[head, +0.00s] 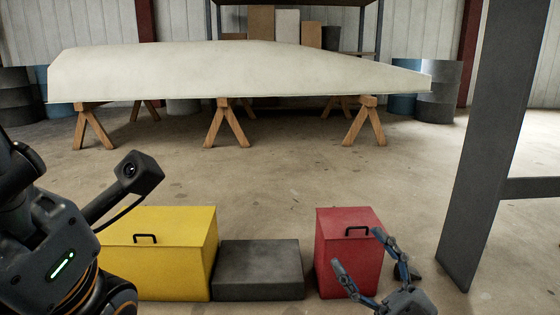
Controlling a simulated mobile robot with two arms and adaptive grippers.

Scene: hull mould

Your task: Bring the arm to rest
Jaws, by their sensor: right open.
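My right gripper (358,250) is at the lower right. Its two blue-grey fingers are spread apart with nothing seen between them. The fingers overlap the front of the red box in the picture; I cannot tell the distance between them. At the left edge, part of my dark left arm (60,250) shows, with a small camera on a bracket. The left gripper's fingers do not show.
A yellow box (165,260), a low dark grey block (258,270) and a red box (345,230) stand in a row. Behind, a white hull mould (230,72) rests on wooden trestles (227,125). A dark grey post (485,150) rises at right. Open concrete floor lies between.

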